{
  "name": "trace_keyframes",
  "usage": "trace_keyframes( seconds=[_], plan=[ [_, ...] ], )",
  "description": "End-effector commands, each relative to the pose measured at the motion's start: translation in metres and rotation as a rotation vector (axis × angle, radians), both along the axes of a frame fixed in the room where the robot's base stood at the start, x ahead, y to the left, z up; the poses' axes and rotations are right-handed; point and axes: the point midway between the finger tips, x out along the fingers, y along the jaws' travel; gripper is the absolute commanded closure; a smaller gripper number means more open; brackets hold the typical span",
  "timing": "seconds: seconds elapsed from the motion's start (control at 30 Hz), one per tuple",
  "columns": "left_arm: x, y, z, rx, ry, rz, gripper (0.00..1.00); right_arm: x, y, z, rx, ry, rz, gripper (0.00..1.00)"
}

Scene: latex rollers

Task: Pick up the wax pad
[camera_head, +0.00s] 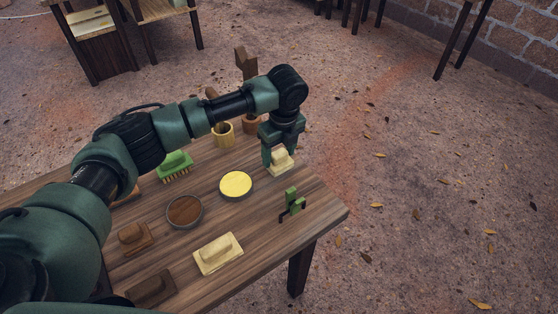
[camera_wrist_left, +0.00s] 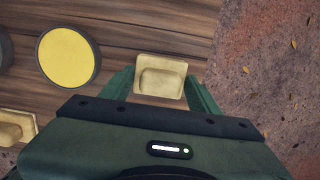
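A pale cream pad with a raised block-shaped grip (camera_head: 281,163) lies near the far right edge of the wooden table; I take it as the wax pad. My left gripper (camera_head: 281,151) points down over it. In the left wrist view the cream pad (camera_wrist_left: 161,78) sits between the two green fingers of the gripper (camera_wrist_left: 160,82), which are apart, one on each side. The fingers look close to its sides; I cannot tell whether they touch. A similar cream pad (camera_head: 218,253) lies at the table's near edge. My right gripper is not in view.
On the table (camera_head: 255,215) are a yellow-filled round tin (camera_head: 236,184), a brown-filled tin (camera_head: 184,211), brown pads (camera_head: 133,235), a green brush (camera_head: 175,165), and a small green object (camera_head: 292,201) standing near the right edge. Wooden cups (camera_head: 223,135) stand behind my arm.

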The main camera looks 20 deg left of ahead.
Motion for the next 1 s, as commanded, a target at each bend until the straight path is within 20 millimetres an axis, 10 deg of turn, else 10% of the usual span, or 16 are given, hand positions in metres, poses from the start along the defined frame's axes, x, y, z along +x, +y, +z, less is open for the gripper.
trace_keyframes(
  seconds=[0.2, 0.67, 1.0],
  plan=[
    [0.0, 0.0, 0.0, 0.0, 0.0, 0.0, 0.96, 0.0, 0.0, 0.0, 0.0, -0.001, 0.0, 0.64],
    [0.001, 0.0, 0.018, -0.001, -0.002, 0.001, 0.96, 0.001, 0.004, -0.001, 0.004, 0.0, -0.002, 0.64],
    [0.001, -0.001, 0.096, -0.003, -0.007, 0.0, 0.96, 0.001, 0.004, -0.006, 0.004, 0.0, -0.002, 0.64]
  ],
)
